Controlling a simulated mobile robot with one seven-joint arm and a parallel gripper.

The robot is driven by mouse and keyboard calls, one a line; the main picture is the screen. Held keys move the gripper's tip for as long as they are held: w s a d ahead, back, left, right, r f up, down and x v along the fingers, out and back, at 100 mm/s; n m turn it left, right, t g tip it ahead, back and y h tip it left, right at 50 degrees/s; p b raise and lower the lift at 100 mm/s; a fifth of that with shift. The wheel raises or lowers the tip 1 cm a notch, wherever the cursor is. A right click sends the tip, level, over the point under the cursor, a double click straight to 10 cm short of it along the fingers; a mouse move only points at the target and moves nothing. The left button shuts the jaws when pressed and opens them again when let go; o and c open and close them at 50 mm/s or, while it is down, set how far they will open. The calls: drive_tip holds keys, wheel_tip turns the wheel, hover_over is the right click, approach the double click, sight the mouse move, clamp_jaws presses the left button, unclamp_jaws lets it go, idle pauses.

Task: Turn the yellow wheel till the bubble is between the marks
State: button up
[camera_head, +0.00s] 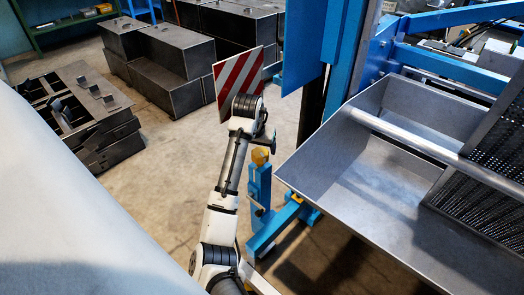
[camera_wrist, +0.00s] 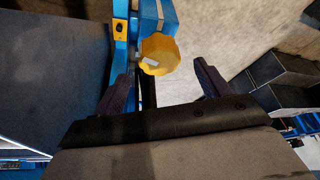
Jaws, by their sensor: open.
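The yellow wheel (camera_head: 260,156) sits on top of a blue post (camera_head: 260,187) at the lower corner of the blue machine frame. In the wrist view the yellow wheel (camera_wrist: 159,54) is a faceted knob with a pale mark on its face, ahead of my gripper and between the lines of its fingers. My gripper (camera_wrist: 168,82) is open, with one dark finger on each side and nothing between them. In the head view my gripper (camera_head: 268,138) is just above the wheel, partly hidden by my wrist. A small yellow piece with a dark slot (camera_wrist: 120,29) is on the blue post; I cannot make out a bubble or marks.
A large grey metal trough (camera_head: 340,150) with a perforated sieve (camera_head: 490,150) stands right of the wheel. A red-and-white striped plate (camera_head: 238,80) is behind my wrist. Dark metal boxes (camera_head: 170,65) and stacked parts (camera_head: 85,115) stand left on open concrete floor.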

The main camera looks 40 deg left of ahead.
sight(260, 152)
drive_tip(key=shift+x, duration=2.4)
drive_tip(key=shift+c, duration=0.2)
drive_tip(key=c, duration=0.9)
drive_tip(key=shift+r+n+p, duration=0.15)
drive_tip(key=shift+n+p, duration=0.15)
drive_tip(key=shift+p, duration=0.25)
